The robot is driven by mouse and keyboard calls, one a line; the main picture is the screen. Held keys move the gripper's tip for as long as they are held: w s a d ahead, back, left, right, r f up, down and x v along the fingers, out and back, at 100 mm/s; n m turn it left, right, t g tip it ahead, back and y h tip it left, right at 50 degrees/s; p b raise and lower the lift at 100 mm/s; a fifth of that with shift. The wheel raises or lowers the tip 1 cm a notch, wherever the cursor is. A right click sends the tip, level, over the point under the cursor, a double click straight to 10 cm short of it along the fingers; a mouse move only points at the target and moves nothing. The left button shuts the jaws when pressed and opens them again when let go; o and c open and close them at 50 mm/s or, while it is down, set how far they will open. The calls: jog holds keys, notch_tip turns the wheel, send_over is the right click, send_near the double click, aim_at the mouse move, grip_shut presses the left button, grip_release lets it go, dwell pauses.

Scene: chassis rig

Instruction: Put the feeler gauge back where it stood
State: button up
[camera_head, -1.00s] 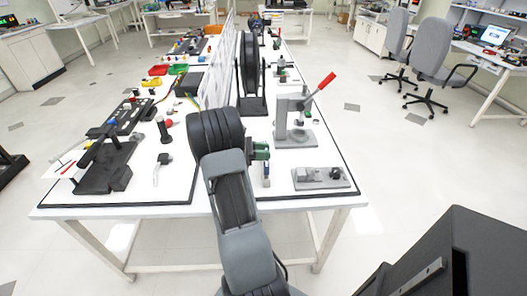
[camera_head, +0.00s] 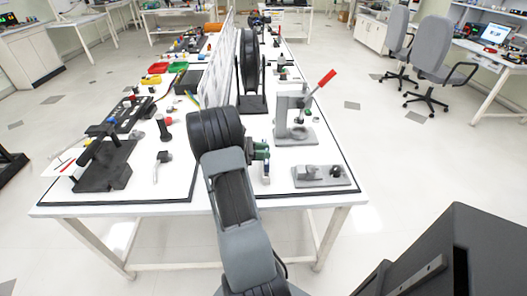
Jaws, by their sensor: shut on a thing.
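My gripper (camera_head: 266,158) is over the front part of the white bench, just left of the arbor press. It is shut on a small, narrow blue and pale thing (camera_head: 266,173), which I take for the feeler gauge. The thing hangs upright below the gripper's green part. It is too small to read clearly, and I cannot tell whether its lower end touches the bench. My own arm hides part of the bench behind it.
The grey arbor press (camera_head: 295,120) with a red handle stands right of my gripper. A grey fixture plate (camera_head: 321,176) lies near the front right edge. A black reel stand (camera_head: 251,104) is behind. A divider panel (camera_head: 217,75) runs along the bench. Bare bench lies around the held thing.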

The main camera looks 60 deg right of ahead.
jog(key=o, duration=1.1)
jog(key=shift+c, duration=0.2)
jog(key=shift+w, duration=0.15)
jog(key=v, duration=1.3)
jog(key=shift+w+a+p, duration=0.2)
jog(key=shift+w+p, duration=0.05)
jog(key=shift+p, duration=0.05)
